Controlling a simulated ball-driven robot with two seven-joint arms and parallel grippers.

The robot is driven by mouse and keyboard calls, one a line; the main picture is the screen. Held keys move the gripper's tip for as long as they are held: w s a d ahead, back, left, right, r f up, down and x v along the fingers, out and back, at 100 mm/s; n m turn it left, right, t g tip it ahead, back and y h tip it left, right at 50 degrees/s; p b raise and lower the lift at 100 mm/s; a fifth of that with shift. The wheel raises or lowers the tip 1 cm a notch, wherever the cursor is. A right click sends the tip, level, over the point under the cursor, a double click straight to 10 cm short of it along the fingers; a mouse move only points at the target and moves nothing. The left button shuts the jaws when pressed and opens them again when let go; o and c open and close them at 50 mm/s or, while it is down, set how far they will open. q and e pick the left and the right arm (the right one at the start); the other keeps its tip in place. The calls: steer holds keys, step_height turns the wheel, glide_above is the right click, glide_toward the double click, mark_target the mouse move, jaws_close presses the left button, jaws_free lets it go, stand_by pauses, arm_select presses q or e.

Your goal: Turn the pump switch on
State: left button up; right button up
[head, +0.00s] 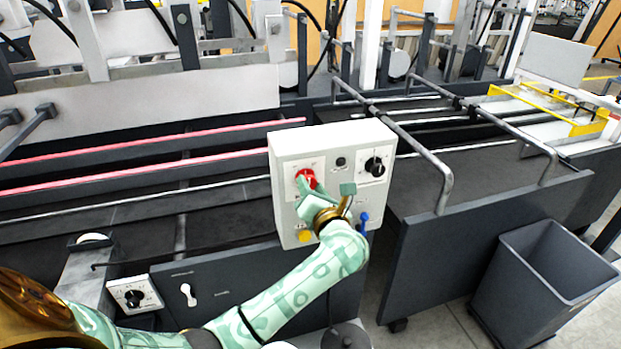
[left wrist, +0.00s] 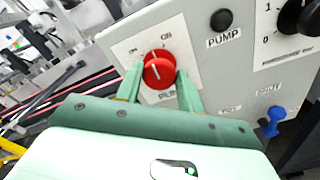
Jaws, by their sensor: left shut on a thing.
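The pump switch is a red rotary knob (head: 306,178) on the upper left of a light grey control box (head: 290,150). In the left wrist view the red knob (left wrist: 158,70) sits on a white plate with partly covered lettering, and a white line on it points up and to the left. My left gripper (head: 312,190) is at the knob, its two green fingers on either side of it and shut on it. The same fingers show in the left wrist view (left wrist: 159,82). My right gripper is not in view.
A black knob (head: 375,166) and a dark round button (head: 341,161) labelled PUMP sit right of the red knob. A blue lever (head: 363,222) and a yellow knob (head: 305,236) are lower down. A grey bin (head: 545,290) stands on the floor at right.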

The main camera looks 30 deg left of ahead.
arm_select(q)
steer(key=m+p, duration=0.4)
steer(key=m, duration=0.1)
steer(key=shift+r+p, duration=0.1)
steer(key=shift+p, duration=0.25)
steer(key=shift+d+m+p, duration=0.1)
steer(key=shift+m+p, duration=0.6)
steer(key=shift+m, duration=0.2)
steer(key=shift+f, duration=0.2)
steer(key=o, duration=1)
steer(key=shift+c, duration=0.2)
steer(key=shift+w, duration=0.1)
